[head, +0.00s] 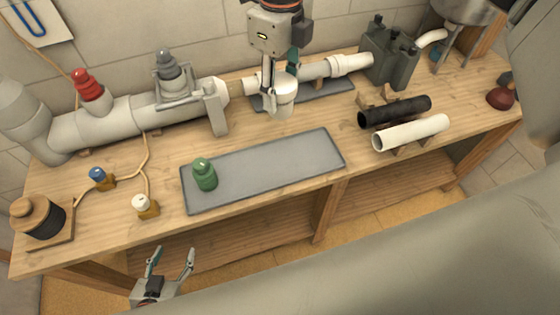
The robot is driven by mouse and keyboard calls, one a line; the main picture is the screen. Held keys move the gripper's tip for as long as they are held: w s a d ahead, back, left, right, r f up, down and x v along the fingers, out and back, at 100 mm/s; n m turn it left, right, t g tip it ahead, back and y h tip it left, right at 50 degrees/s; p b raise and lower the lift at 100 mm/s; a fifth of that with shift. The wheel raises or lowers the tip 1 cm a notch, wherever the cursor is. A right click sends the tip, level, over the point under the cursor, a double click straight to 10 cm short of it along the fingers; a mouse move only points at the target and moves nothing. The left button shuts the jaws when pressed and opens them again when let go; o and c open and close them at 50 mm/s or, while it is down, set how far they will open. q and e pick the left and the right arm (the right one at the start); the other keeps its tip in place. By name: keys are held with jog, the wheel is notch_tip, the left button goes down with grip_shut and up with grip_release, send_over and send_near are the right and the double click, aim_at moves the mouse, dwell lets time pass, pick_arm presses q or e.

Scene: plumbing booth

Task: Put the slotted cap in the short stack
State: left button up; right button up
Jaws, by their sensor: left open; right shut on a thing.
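My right gripper (279,72) comes down from the top over the back of the bench. It is shut on a white cylindrical piece (283,101), in front of the pipe line; no slot can be made out on it. A green knobbed cap (205,175) stands upright on the left part of the grey mat (270,167). A red cap (86,84) and a grey cap (166,65) sit on top of the large pipe (122,118). I cannot tell which mount is the short stack. My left gripper (171,257) is open and empty, before the bench's front edge.
A black tube (395,111) and a white tube (411,132) lie on holders at right. A dark grey tank (389,58) stands behind them. Small blue (97,173) and white (139,202) valves and a cord spool (38,217) are at left. Most of the mat is clear.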

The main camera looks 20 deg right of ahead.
jog(key=shift+r, duration=0.1)
dwell(0.3)
notch_tip(320, 180, down, 17)
jog(key=shift+r, duration=0.2)
notch_tip(320, 180, down, 3)
jog(key=shift+p, duration=0.45)
jog(key=shift+f, duration=0.3)
jog(key=o, duration=1.2)
